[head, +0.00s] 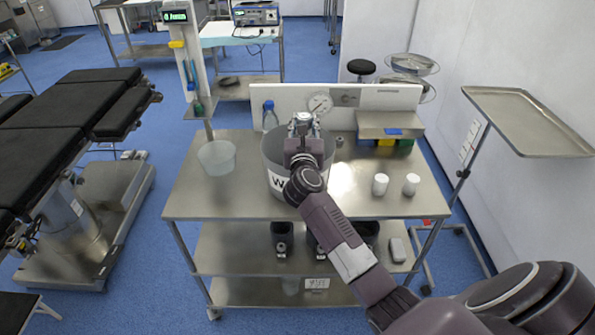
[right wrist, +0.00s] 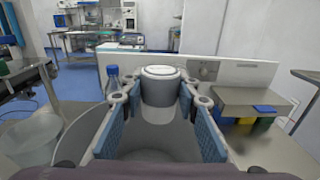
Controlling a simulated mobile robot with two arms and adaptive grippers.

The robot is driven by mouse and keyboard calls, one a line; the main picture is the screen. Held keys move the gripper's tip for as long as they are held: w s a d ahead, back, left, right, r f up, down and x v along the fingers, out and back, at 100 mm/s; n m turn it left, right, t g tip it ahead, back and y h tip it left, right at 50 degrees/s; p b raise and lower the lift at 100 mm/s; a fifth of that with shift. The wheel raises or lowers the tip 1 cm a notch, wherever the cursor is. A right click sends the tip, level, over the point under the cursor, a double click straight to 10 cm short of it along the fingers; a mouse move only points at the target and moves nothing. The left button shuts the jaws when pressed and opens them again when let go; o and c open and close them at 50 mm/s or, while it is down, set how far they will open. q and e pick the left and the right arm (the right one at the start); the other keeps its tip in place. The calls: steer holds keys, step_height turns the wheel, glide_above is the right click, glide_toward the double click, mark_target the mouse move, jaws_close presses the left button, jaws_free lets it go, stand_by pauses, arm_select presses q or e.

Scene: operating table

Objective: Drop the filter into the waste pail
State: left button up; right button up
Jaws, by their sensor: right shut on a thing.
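The filter is a short grey cylinder with a pale round top (right wrist: 160,86), held between the fingertips of my right gripper (right wrist: 160,92) in the right wrist view. In the head view the right gripper (head: 304,126) is over the grey waste pail (head: 270,163), which has a white label starting with "W". The pail's open inside shows below the fingers in the right wrist view (right wrist: 150,154). The filter appears above the pail, towards its far side; its exact height over the rim is hard to tell. My arm hides part of the pail. My left gripper is not in view.
The pail stands on a steel table (head: 190,195). A translucent tub (head: 217,156) is left of it, a blue-capped bottle (head: 270,118) behind. Two white jars (head: 380,184) and a raised steel shelf (head: 388,122) are to the right. A back panel (head: 395,95) bounds the table.

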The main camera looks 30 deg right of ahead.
steer(key=shift+r, duration=0.1)
steer(key=o, duration=1)
steer(key=v, duration=1.2)
